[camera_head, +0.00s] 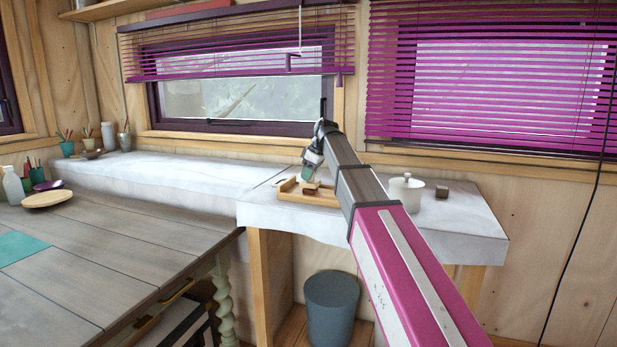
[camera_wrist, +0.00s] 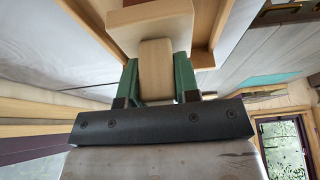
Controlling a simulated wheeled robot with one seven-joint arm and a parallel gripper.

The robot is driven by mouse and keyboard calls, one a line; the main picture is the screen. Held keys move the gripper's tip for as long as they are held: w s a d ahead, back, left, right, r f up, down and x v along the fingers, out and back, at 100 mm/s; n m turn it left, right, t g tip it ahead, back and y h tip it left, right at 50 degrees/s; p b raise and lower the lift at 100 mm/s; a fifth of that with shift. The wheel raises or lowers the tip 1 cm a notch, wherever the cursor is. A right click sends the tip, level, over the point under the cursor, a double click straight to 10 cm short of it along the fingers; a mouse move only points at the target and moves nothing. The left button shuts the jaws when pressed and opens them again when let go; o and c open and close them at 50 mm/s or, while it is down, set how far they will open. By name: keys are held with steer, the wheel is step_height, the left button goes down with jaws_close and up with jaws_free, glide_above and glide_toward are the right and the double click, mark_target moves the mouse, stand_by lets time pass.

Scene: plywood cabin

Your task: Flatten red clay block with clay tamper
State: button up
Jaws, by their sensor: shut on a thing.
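My gripper (camera_head: 313,160) is over a shallow wooden tray (camera_head: 290,197) on the white-covered counter. In the wrist view, its green fingers (camera_wrist: 157,72) are shut on the pale wooden handle of the clay tamper (camera_wrist: 150,22). The tamper's flat wooden head lies beyond the fingertips, over the tray, whose rim also shows there (camera_wrist: 220,28). In the head view, a small reddish-brown piece (camera_head: 310,188) shows at the tray below my gripper. I cannot tell whether it is the red clay block or part of the tamper.
A white lidded pot (camera_head: 406,193) and a dark brown cube (camera_head: 442,191) stand right of my arm. A grey bin (camera_head: 331,300) is under the counter. A grey wooden table (camera_head: 90,265) with a plate (camera_head: 48,199) is at left. The counter left of the tray is clear.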

steer(key=shift+r, duration=3.55)
